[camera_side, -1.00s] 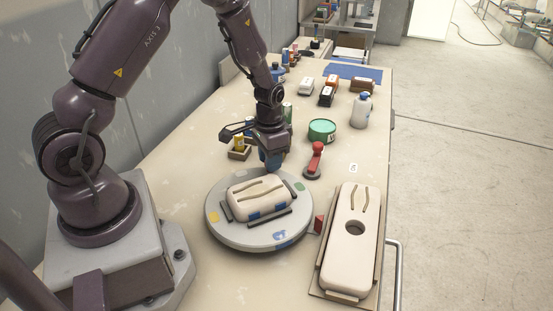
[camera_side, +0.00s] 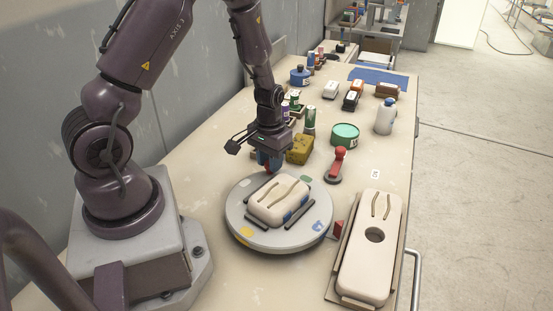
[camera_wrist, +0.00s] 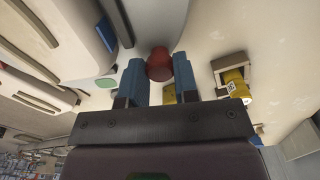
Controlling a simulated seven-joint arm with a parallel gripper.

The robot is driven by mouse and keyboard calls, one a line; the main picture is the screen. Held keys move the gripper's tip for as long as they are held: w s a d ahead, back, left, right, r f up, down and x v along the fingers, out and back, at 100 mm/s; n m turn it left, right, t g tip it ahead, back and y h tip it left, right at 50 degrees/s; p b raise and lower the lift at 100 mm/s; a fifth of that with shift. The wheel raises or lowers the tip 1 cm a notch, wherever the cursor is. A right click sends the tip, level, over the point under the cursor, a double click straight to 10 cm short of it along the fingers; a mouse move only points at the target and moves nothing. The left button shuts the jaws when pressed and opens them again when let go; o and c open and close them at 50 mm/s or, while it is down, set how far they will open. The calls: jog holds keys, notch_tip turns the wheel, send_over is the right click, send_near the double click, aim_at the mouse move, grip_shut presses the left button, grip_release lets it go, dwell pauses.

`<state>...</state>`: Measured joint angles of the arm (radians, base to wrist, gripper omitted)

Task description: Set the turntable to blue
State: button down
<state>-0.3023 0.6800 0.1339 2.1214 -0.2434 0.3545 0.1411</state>
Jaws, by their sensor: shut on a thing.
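The round grey turntable (camera_side: 240,212) stands mid-bench in the side view, bearing a cream mould block (camera_side: 278,200) between dark rails. On its rim are a blue patch (camera_side: 319,226) at the right, a yellow patch (camera_side: 246,232) at the front left and a green patch (camera_side: 306,178) at the back. A red pointer (camera_side: 338,229) stands just right of the rim, and the blue patch lies roughly in line with it. My gripper (camera_side: 268,163) is at the turntable's back edge. In the wrist view its blue fingers are shut on a red knob (camera_wrist: 159,65).
A red-handled lever (camera_side: 338,162) and a green tin (camera_side: 345,134) stand behind right. A long cream mould with a hole (camera_side: 367,265) lies at the right. A yellow block (camera_side: 299,149) is close behind my gripper. The bench's front is clear.

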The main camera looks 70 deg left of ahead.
aim_at(258, 175)
jog(key=shift+s+n, duration=1.45)
jog(key=shift+n, duration=0.15)
jog(key=shift+s, duration=0.1)
jog(key=c, duration=0.9)
grip_release()
jog(key=shift+o, duration=0.2)
jog(key=shift+a, duration=0.1)
notch_tip(258, 175, up, 13)
